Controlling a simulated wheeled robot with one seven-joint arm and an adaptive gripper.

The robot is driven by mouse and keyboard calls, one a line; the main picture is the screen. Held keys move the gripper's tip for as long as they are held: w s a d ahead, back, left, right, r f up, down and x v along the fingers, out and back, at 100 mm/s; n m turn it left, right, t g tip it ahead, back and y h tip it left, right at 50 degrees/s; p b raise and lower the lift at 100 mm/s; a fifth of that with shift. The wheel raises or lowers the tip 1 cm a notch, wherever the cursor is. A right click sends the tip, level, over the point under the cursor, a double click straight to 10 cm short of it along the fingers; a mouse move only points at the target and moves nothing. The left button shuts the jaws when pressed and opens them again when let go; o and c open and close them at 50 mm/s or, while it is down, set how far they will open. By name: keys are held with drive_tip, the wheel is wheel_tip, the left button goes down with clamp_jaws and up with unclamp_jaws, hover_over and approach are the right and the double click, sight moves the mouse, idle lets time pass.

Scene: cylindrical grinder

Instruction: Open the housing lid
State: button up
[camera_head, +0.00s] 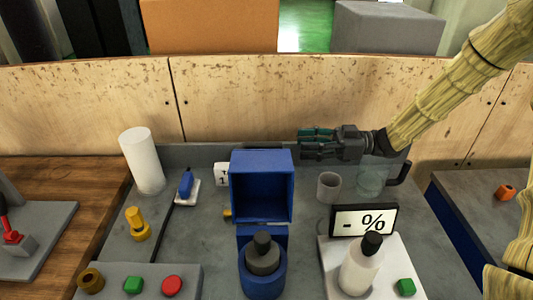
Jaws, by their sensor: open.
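The blue housing lid (262,166) is a hollow box standing raised, its open side facing the camera. It stands behind the blue base (262,283), which holds a dark grey cylinder (263,258). My gripper (303,143) is open and empty. It is to the upper right of the lid, with its fingers pointing left, and appears apart from the lid. The hinge between lid and base is not clearly visible.
A white cylinder (143,162) stands at left, near a blue-handled switch (186,184) and a yellow knob (136,223). A grey cup (329,187) and a clear jar (370,181) stand at right.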

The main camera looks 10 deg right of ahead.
sight(268, 146)
drive_tip(key=a, duration=0.3)
drive_tip(key=w+a+p, duration=0.1)
drive_tip(key=a, duration=0.6)
drive_tip(key=shift+w+a+f+p, duration=0.25)
drive_tip(key=shift+w+a+p, duration=0.05)
drive_tip(key=shift+w+p, duration=0.1)
clamp_jaws()
